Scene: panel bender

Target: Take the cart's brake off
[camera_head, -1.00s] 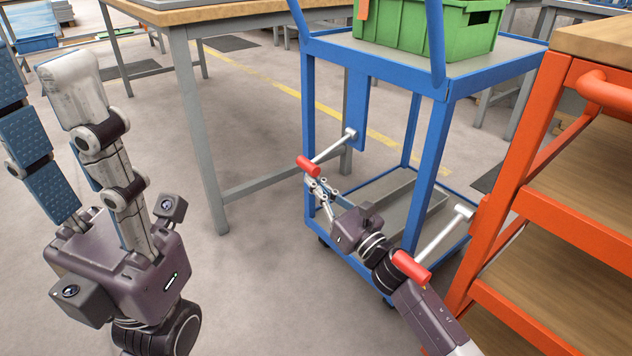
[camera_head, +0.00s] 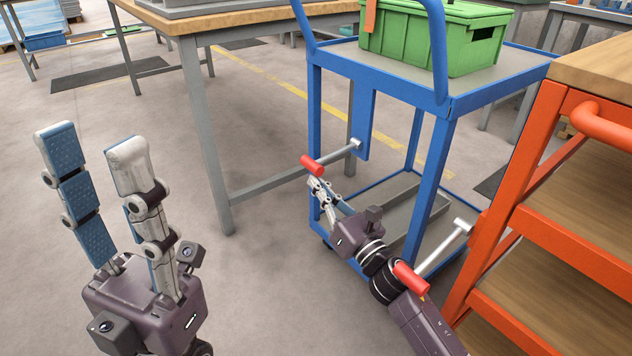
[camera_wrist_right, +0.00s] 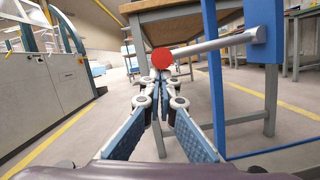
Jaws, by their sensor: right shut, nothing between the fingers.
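The blue cart (camera_head: 438,170) stands right of centre. Its brake lever is a grey bar (camera_head: 338,156) running from a blue plate to a red grip (camera_head: 312,165); the bar slopes slightly down toward the grip. My right gripper (camera_head: 316,182) is shut and empty, its fingertips right below the red grip, seemingly touching it. In the right wrist view the red grip (camera_wrist_right: 162,60) sits just beyond the shut fingertips (camera_wrist_right: 161,76). My left gripper (camera_head: 92,144) is open and empty, fingers pointing up, well left of the cart.
A wood-topped table (camera_head: 190,15) stands behind left. A green crate (camera_head: 415,45) sits on the blue cart. The floor between my arms is clear.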

